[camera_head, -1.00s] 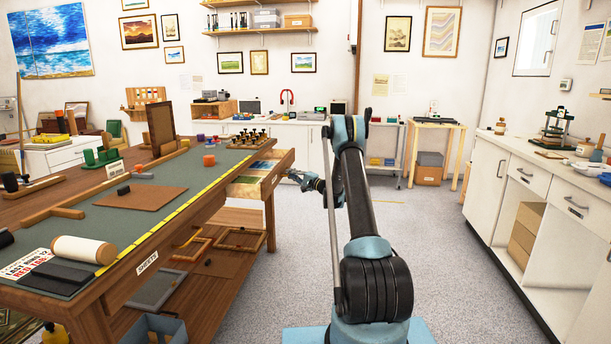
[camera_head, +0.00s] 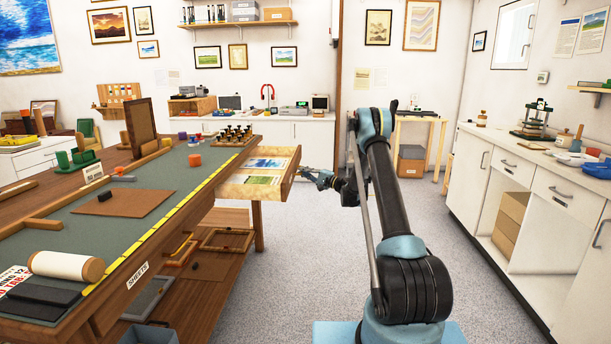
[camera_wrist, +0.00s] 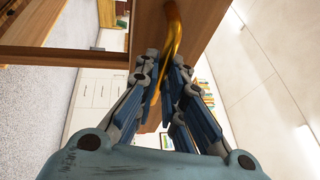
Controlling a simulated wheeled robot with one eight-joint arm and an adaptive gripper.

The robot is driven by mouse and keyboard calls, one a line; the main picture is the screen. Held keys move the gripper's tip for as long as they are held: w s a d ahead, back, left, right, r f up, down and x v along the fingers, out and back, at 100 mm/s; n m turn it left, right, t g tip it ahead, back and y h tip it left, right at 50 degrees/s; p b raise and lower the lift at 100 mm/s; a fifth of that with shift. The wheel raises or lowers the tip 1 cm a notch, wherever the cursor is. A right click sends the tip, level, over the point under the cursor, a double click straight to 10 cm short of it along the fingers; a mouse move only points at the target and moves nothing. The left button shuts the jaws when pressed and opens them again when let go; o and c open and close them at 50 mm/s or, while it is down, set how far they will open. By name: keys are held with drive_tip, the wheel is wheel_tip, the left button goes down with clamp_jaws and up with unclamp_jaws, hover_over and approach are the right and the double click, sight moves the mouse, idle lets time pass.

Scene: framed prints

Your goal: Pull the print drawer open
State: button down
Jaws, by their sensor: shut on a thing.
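The print drawer (camera_head: 262,182) is wooden and stands out from the right side of the workbench (camera_head: 150,212), with landscape prints lying inside it. My gripper (camera_head: 312,175) is at the drawer's front, at the end of my outstretched arm. In the wrist view my gripper (camera_wrist: 165,88) is shut on the brass drawer handle (camera_wrist: 173,30), whose curved bar runs between the fingers. The wooden drawer front (camera_wrist: 205,15) shows beside the handle. The exact finger contact on the handle is partly hidden by the finger links.
Right of my arm stands a white counter (camera_head: 520,165) with a press on it. Grey floor (camera_head: 290,260) between bench and counter is clear. A small wooden table (camera_head: 420,118) stands at the back wall. Open frames lie on the bench's lower shelf (camera_head: 195,262).

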drive_tip(key=shift+s+f, duration=0.1)
drive_tip(key=c, duration=1.8)
unclamp_jaws()
drive_tip(key=shift+f, duration=0.1)
drive_tip(key=shift+o, duration=0.6)
drive_tip(key=v, duration=1.2)
